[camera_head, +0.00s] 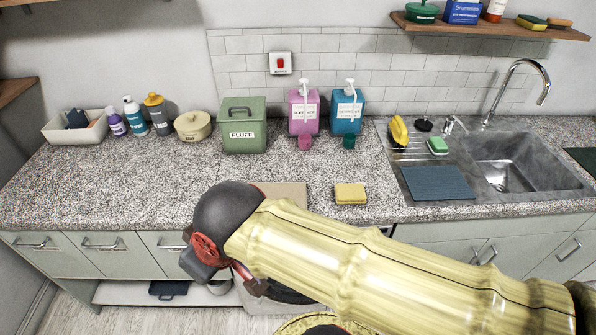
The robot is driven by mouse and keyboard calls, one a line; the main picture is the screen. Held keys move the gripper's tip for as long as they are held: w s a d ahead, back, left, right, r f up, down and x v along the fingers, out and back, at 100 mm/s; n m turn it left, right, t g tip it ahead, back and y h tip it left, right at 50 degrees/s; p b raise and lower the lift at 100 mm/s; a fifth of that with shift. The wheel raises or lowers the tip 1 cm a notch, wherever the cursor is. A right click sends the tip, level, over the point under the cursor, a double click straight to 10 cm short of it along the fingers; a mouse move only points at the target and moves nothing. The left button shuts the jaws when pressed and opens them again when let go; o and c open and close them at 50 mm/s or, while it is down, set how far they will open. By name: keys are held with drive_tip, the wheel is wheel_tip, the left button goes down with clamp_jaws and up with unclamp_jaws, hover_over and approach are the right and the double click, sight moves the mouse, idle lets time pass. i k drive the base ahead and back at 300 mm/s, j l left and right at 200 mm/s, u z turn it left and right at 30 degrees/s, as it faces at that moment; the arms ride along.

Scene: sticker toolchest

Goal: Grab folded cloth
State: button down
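A flat dark blue-grey piece (438,183) lies on the counter left of the sink basin; it looks like folded cloth or a mat, and I cannot tell which. Another dark blue item (77,118), perhaps cloth, sits in the white bin at the far left. My arm crosses the lower picture from the right. My gripper (218,268) is at its left end, in front of the counter's front edge and apart from both pieces. Its fingers are small and partly hidden by the arm, so its opening is unclear.
A yellow sponge (350,193) and a beige board (284,193), partly behind my arm, lie near the counter's front. A green FLUFF box (243,135), pink dispenser (303,112) and blue dispenser (346,113) stand behind. The counter's left front (110,190) is clear.

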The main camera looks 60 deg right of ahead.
sight(345, 194)
drive_tip(key=z, duration=2.3)
drive_tip(key=j+u, duration=0.3)
drive_tip(key=j, duration=0.85)
drive_tip(key=i, duration=0.05)
